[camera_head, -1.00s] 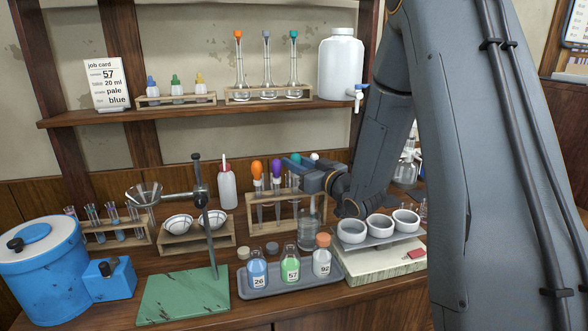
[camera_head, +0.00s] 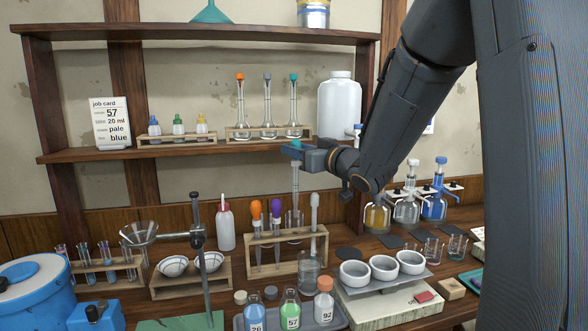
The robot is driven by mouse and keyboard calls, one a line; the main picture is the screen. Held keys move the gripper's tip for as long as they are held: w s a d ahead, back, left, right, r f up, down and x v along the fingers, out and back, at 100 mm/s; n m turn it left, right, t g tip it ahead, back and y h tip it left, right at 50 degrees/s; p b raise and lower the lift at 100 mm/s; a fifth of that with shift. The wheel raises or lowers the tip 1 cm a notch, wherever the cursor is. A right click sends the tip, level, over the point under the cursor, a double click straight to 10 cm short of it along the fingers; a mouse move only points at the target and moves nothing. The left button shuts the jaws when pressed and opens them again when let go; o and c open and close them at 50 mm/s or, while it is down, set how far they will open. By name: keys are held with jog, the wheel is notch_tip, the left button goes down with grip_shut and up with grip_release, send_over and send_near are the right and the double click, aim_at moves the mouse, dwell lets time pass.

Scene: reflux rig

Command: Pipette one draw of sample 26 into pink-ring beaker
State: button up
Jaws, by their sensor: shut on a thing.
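My gripper (camera_head: 299,155) is shut on the teal-bulb pipette (camera_head: 296,180) and holds it upright above the wooden pipette rack (camera_head: 262,269). Its lower end overlaps a clear glass tube at the rack, so I cannot tell whether the tip is clear. Sample bottle 26 (camera_head: 255,317), with blue liquid, stands uncapped at the left of the grey tray, cut by the bottom edge. Two small glass beakers (camera_head: 432,250) (camera_head: 456,246) stand at the right; their ring colours are too small to tell.
Bottle 57 (camera_head: 291,310), capped bottle 92 (camera_head: 324,304), three white bowls (camera_head: 383,267) and a metal stand (camera_head: 203,262) are close by.

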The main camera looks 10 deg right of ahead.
jog(key=shift+r, duration=0.85)
notch_tip(320, 180, up, 10)
jog(key=p, duration=0.8)
jog(key=shift+p, duration=0.35)
grip_shut()
